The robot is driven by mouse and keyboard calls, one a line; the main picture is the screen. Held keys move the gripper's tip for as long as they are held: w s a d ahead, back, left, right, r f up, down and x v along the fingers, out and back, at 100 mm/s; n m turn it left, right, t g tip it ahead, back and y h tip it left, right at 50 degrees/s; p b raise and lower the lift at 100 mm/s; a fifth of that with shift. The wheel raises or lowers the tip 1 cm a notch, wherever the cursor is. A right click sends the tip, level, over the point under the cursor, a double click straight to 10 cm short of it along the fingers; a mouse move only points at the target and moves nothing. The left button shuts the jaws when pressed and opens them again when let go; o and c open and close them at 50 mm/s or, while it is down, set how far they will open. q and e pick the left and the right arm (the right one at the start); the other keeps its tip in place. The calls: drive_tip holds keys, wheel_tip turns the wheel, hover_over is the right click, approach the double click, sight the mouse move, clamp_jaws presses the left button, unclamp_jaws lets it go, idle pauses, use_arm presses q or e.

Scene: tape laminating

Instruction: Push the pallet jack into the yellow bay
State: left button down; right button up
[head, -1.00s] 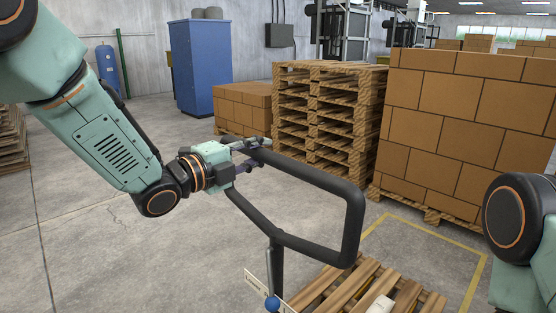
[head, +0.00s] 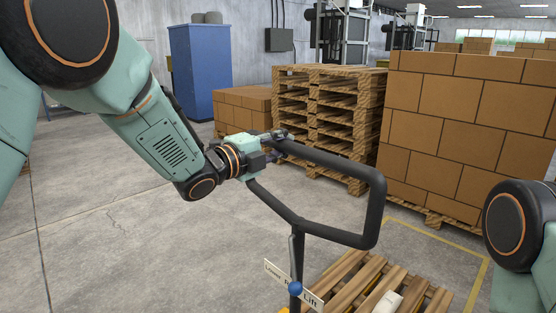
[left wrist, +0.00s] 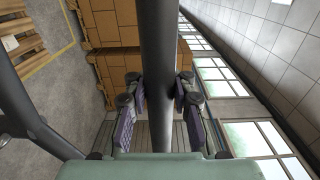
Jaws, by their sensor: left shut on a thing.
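The pallet jack shows as a black loop handle (head: 378,210) on a dark post, with a blue knob (head: 295,289) and a lift/lower sign (head: 308,297). Its lower body is mostly cut off by the bottom edge. My left gripper (head: 280,143) is shut on the far left bar of the handle. In the left wrist view, the fingers (left wrist: 159,95) sit on both sides of the dark bar (left wrist: 157,45). The yellow bay (head: 440,241) is outlined on the floor at right. My right arm shows at the right edge, its gripper out of view.
A wooden pallet (head: 345,283) with a small white item (head: 388,301) lies beyond the jack's post, near the bay line. Stacked pallets (head: 325,120) and a tall carton stack (head: 470,130) stand behind the bay. A blue cabinet (head: 200,70) stands farther back. Floor at left is clear.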

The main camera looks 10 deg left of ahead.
use_arm(q)
drive_tip(key=x, duration=0.9)
idle(0.7)
